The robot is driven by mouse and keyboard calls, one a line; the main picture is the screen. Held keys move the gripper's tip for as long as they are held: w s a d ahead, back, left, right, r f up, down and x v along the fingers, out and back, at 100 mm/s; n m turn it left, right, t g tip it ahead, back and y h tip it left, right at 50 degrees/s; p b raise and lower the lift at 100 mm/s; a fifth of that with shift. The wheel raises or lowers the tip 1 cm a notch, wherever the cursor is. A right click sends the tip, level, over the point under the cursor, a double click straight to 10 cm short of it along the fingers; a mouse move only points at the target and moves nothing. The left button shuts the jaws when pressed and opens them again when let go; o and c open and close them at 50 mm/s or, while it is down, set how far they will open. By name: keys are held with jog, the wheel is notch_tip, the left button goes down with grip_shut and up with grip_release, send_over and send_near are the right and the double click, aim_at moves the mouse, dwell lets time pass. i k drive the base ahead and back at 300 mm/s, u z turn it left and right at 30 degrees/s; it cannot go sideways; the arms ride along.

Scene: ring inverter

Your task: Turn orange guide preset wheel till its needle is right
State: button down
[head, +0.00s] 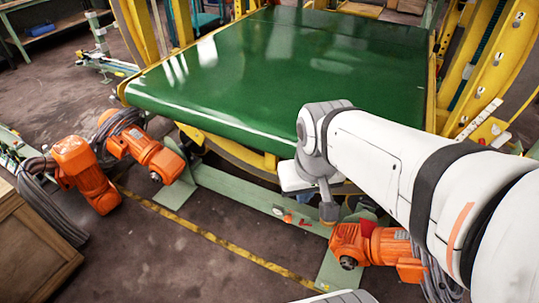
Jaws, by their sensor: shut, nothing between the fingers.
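I cannot pick out the orange guide preset wheel or its needle with certainty. A small orange-red and white part (287,217) shows on the low green beam (240,192), just left of my gripper; it is too small to tell whether it is the wheel. My gripper (328,213) points down at the end of my white arm, low in front of the green belt's near edge. It is shut and empty, above and left of an orange motor (375,250). My wrist and arm hide part of the beam and the frame's right side.
A wide green belt (270,75) in a yellow frame fills the top. Two more orange motors (85,175) with grey cables lie at left, near a wooden crate (30,240). A pale scale strip (480,120) stands at right. The floor in the lower middle is clear.

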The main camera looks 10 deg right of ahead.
aim_at(287, 218)
jog(key=z, duration=0.5)
jog(key=i, duration=0.5)
jog(key=z, duration=0.35)
jog(key=k, duration=0.6)
jog(key=u, duration=0.4)
jog(key=i, duration=0.5)
jog(key=u, duration=0.1)
